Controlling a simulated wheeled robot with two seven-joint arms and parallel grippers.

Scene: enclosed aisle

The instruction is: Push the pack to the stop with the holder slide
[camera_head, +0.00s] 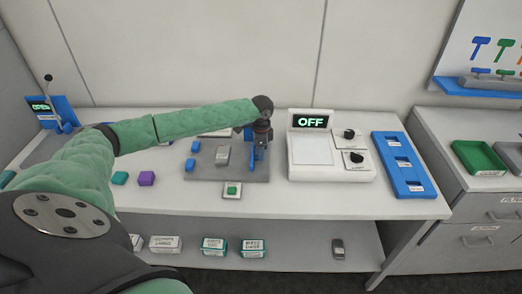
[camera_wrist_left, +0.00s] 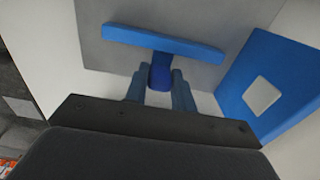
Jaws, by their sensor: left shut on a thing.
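My left gripper (camera_head: 261,140) is over the right part of a grey fixture plate (camera_head: 208,171). The holder slide (camera_head: 249,136) is partly hidden by the gripper in the head view. A grey block, seemingly the pack (camera_head: 222,155), lies on the plate left of the slide, with a gap between them. Small blue blocks, likely the stop (camera_head: 190,165), stand at the plate's left side. My right gripper is not in view.
A green button box (camera_head: 232,190) sits in front of the plate. A white device with an OFF display (camera_head: 311,121) stands to the right, beside a blue slotted tray (camera_head: 404,164). Purple (camera_head: 146,178) and green (camera_head: 119,178) blocks lie left. Labelled boxes (camera_head: 214,246) stand on the lower shelf.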

